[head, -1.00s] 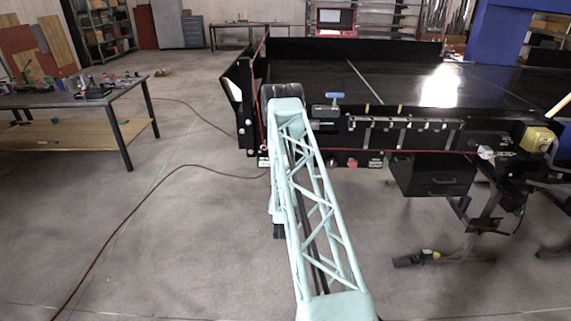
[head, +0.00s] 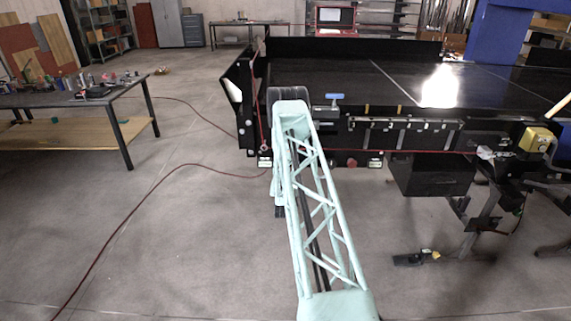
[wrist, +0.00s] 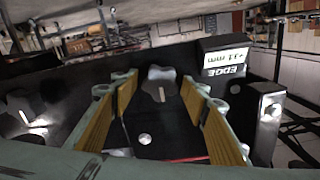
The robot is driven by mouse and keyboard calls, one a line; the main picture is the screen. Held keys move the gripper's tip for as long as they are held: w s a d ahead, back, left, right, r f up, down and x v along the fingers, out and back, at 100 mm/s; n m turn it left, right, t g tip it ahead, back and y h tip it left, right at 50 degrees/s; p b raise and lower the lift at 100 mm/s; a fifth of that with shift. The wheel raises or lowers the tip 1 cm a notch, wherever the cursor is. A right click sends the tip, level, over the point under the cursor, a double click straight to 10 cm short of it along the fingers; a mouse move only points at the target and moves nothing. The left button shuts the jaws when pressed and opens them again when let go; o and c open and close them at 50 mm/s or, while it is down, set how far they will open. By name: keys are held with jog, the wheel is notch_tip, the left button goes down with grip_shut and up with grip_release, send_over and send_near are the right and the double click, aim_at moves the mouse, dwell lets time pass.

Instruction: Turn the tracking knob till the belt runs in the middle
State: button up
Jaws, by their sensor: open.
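In the wrist view the tracking knob (wrist: 160,76), a grey lobed knob with a pale pointer mark, sits on a dark plate. My gripper (wrist: 158,97) is open, with its yellow-padded fingers on either side of the knob and visible gaps between. I cannot tell how deep the fingertips reach. A display box (wrist: 228,58) beside it, upside down in this view, reads EDGE and what looks like +31 mm. In the head view the black belt (head: 330,75) has a pale seam across it. My arm hides the knob and gripper there.
A blue handle (head: 334,96) and a rail of fittings line the belt frame's near side. A yellow box (head: 538,139) is at the right. A workbench (head: 60,99) stands left.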

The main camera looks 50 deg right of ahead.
jog(key=shift+d, duration=0.1)
jog(key=shift+c, duration=0.5)
jog(key=c, duration=0.8)
jog(key=shift+w+n+b, duration=0.1)
jog(key=shift+n+b, duration=0.5)
jog(key=shift+b, duration=0.45)
